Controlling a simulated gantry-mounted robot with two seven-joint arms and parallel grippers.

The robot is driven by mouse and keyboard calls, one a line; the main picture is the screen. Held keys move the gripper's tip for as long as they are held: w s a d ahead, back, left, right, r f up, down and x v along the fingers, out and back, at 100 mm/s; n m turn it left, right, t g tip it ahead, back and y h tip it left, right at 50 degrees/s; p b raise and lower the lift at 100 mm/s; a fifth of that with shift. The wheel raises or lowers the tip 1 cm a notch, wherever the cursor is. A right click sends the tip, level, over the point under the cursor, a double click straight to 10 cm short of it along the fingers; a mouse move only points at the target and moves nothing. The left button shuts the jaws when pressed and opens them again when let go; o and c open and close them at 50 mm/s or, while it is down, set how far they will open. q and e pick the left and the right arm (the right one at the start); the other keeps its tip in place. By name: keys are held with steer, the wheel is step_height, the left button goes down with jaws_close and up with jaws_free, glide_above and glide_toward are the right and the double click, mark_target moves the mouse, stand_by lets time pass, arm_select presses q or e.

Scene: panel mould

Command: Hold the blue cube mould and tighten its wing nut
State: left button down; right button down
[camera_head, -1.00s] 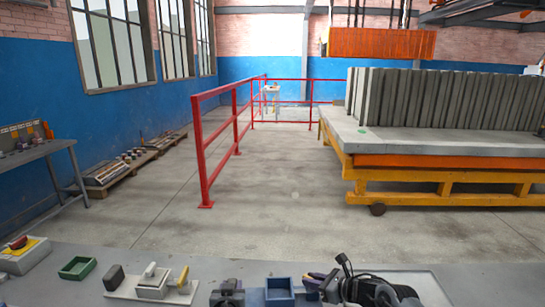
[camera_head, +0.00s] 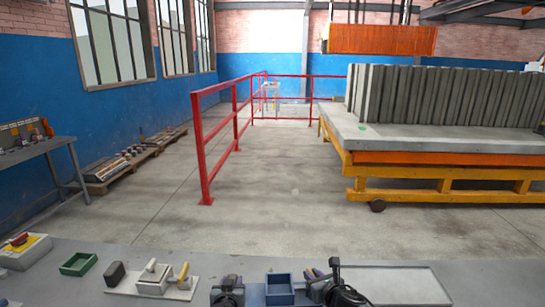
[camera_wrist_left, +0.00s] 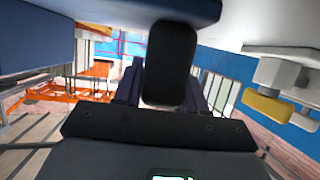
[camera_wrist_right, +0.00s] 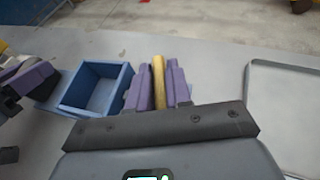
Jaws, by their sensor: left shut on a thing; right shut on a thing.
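The blue cube mould (camera_head: 279,289) is an open-topped box on the near bench. It also shows in the right wrist view (camera_wrist_right: 93,88), its inside empty. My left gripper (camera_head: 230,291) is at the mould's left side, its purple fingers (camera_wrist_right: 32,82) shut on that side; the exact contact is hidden. My right gripper (camera_head: 316,277) is just right of the mould. Its purple fingers are shut on a narrow yellow piece (camera_wrist_right: 158,84), which appears to be the wing nut. Its join to the mould is hidden.
A flat rimmed tray (camera_head: 405,282) lies right.

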steer(key=shift+f+m+h, duration=0.1)
steer(key=shift+m+h, duration=0.8)
steer(key=shift+h, duration=0.1)
steer(key=c, duration=1.1)
jaws_free()
steer(key=shift+s+t, duration=0.15)
steer(key=shift+t, duration=0.15)
steer(key=v, duration=1.2)
